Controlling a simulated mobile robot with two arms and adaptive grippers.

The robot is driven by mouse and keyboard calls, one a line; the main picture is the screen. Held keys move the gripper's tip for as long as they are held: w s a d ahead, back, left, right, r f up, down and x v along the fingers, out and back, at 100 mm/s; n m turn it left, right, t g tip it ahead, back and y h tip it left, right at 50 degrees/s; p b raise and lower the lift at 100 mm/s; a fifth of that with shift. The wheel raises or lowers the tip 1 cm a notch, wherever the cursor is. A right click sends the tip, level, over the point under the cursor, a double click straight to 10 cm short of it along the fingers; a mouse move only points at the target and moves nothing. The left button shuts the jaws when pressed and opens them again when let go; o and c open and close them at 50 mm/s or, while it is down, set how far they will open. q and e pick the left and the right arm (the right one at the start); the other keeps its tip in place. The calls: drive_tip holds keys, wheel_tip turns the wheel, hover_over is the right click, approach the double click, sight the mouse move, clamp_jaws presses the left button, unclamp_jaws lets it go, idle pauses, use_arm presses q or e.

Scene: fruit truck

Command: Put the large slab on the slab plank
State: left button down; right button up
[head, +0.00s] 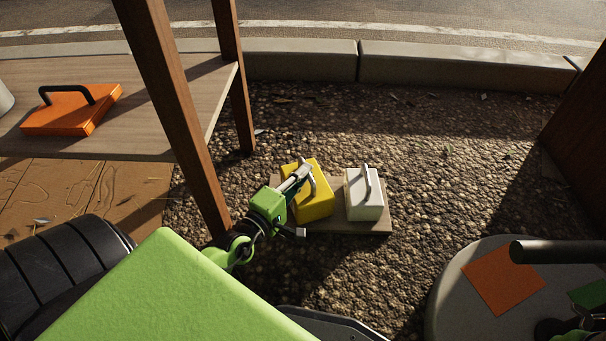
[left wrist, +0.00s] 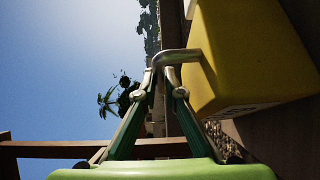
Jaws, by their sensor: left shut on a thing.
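A yellow block (head: 314,205) with a metal handle is at the left of a low plank (head: 345,226) on the gravel, turned at an angle to it. My left gripper (head: 302,175) is shut on its handle. In the left wrist view the fingers (left wrist: 166,72) close on the bent handle of the yellow block (left wrist: 255,55). I cannot tell if the block rests on the plank or hangs just above. A smaller white block (head: 363,198) with a handle stands on the plank's right. An orange slab (head: 70,112) with a black handle lies on a wooden table.
The wooden table (head: 120,135) and its dark legs stand at left, close to my left arm. A round grey surface (head: 465,300) with an orange square (head: 502,279) is at lower right. A stone curb (head: 460,65) runs behind. Gravel right of the plank is clear.

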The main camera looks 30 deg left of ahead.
use_arm(q)
drive_tip(key=shift+w+a+r, duration=0.1)
drive_tip(key=shift+w+r, duration=0.1)
drive_tip(key=shift+r, duration=0.5)
drive_tip(key=c, duration=2.1)
unclamp_jaws()
drive_tip(key=shift+s+f, duration=0.2)
drive_tip(key=shift+f, duration=0.45)
drive_tip(key=shift+c, duration=0.2)
